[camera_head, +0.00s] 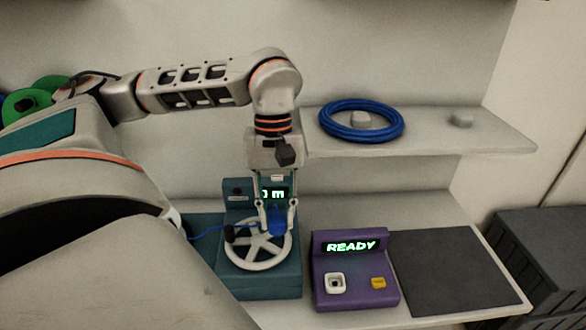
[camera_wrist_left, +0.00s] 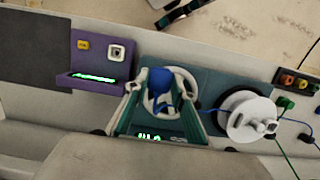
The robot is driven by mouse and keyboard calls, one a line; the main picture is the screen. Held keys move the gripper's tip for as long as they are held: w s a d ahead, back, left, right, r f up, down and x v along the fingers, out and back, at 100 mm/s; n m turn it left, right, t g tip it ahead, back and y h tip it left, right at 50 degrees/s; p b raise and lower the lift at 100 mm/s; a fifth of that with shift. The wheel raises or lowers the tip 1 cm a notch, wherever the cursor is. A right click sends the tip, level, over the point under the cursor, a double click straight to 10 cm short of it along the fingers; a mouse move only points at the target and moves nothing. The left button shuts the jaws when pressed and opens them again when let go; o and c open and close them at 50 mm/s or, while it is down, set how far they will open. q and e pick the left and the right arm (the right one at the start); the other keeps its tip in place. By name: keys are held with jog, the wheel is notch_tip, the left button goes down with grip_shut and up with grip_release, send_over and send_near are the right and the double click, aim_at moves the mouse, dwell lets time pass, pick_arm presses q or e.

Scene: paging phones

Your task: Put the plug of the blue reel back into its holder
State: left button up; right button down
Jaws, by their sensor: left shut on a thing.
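My left gripper (camera_head: 278,205) points down over the teal machine (camera_head: 262,285) with a white spoked wheel (camera_head: 258,264). It is shut on a blue plug (camera_head: 277,222), which hangs in front of the wheel. The blue plug (camera_wrist_left: 160,80) also shows between the fingers in the left wrist view. A thin blue cable (camera_head: 207,231) runs left beside the machine. In the left wrist view, a white reel (camera_wrist_left: 250,117) with blue cable stands right of the teal machine. I cannot tell which part is the plug's holder. My right gripper is not in view.
A purple box (camera_head: 355,295) reading READY, with a white socket and yellow button, stands right of the machine. A dark mat (camera_head: 450,270) lies beyond it. A blue coil (camera_head: 361,106) lies on the upper shelf. A green reel (camera_head: 28,102) is at far left.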

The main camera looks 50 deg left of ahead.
pick_arm(q)
jog(key=s+a, duration=0.6)
dwell(0.4)
jog(key=shift+s, duration=0.15)
jog(key=s+a, duration=1.5)
jog(key=shift+s, duration=0.4)
dwell(0.4)
jog(key=shift+w, duration=0.1)
